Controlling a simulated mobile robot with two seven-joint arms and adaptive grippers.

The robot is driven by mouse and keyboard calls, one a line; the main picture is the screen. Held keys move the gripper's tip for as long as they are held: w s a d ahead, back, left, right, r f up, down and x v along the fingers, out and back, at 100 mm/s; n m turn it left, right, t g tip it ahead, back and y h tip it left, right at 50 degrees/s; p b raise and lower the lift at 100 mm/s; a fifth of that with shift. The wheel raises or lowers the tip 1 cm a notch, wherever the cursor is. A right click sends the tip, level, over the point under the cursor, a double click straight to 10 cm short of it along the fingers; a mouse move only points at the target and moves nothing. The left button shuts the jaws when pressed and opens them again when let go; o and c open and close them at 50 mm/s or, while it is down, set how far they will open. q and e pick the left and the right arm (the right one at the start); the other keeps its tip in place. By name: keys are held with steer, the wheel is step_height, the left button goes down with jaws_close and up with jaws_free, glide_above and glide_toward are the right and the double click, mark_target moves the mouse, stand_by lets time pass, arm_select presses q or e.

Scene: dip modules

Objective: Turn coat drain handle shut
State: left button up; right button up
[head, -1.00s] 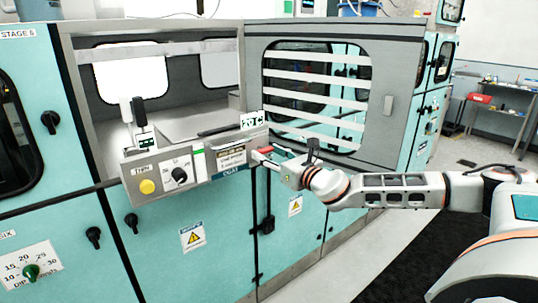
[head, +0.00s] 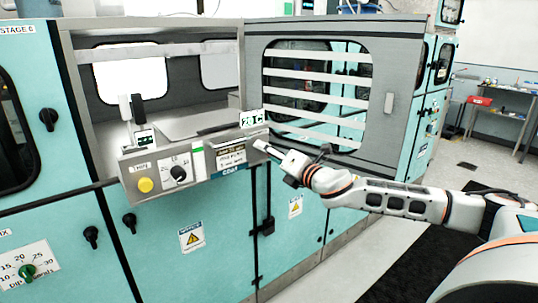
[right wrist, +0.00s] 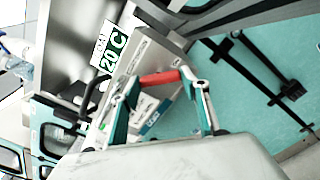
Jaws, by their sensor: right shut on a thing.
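The red drain handle (right wrist: 160,78) shows in the right wrist view, at the end of the control panel. My right gripper (right wrist: 161,84) has one finger at each end of this red piece and is shut on it. In the head view my right gripper (head: 262,147) reaches in from the right to the right end of the panel marked COAT (head: 232,168). There the gripper covers the handle, so its angle cannot be read. My left gripper is in neither view.
A 20 C sign (head: 251,117) stands on the panel just above the gripper. A yellow button (head: 146,185) and a black knob (head: 179,173) are farther left. The barred grey door (head: 318,95) stands behind the gripper. Open floor (head: 335,262) lies below.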

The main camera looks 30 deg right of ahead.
arm_select(q)
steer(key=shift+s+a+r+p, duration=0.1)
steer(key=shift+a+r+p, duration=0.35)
steer(key=shift+p, duration=0.5)
arm_select(e)
steer(key=shift+m, duration=4.5)
steer(key=o, duration=1.1)
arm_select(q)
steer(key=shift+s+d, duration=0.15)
arm_select(e)
steer(key=shift+s, duration=0.1)
